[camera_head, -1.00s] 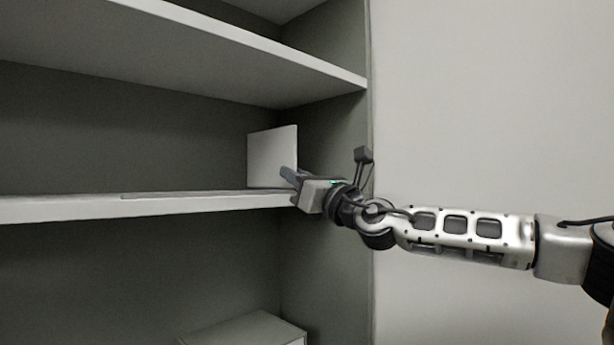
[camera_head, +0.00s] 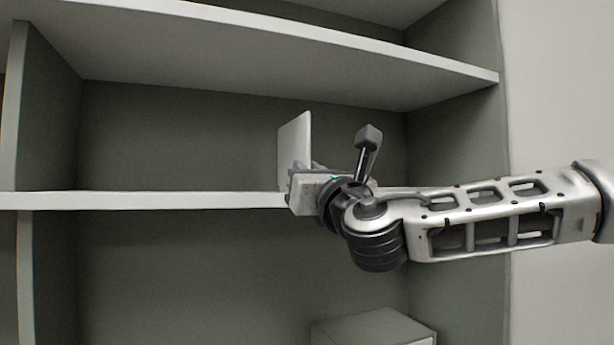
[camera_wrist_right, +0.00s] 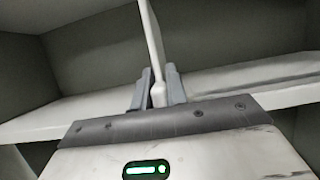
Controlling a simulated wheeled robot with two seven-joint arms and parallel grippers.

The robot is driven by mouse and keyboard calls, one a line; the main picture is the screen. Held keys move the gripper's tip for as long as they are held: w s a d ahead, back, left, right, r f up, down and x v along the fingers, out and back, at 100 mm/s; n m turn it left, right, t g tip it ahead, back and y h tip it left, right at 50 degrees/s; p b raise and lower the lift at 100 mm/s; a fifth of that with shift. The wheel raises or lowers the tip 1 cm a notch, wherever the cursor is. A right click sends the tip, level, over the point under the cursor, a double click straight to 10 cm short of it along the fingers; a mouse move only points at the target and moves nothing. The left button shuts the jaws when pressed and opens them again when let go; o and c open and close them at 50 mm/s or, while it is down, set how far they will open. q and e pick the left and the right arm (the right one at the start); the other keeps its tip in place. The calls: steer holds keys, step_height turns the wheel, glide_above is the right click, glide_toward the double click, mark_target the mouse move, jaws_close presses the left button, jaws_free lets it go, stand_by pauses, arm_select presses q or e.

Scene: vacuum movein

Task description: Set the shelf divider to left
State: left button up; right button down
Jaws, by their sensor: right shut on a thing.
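The shelf divider (camera_head: 296,147) is a pale upright panel on the middle shelf (camera_head: 150,199), standing near the middle of the shelf's width in the head view. My right gripper (camera_head: 296,172) is at the front edge of the divider and shut on it. In the right wrist view the divider (camera_wrist_right: 152,45) rises between the two grey fingers (camera_wrist_right: 157,90) and leans slightly. The gripper and wrist hide the divider's lower front part in the head view. My left gripper is not in view.
An upper shelf (camera_head: 300,52) runs above the divider. A left side wall (camera_head: 45,110) and a right side wall (camera_head: 455,150) close the bay. The shelf left of the divider is clear. A pale box (camera_head: 372,328) stands lower right.

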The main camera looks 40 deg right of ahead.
steer(key=shift+w+a, duration=0.1)
steer(key=shift+a, duration=0.1)
steer(key=c, duration=1.4)
jaws_free()
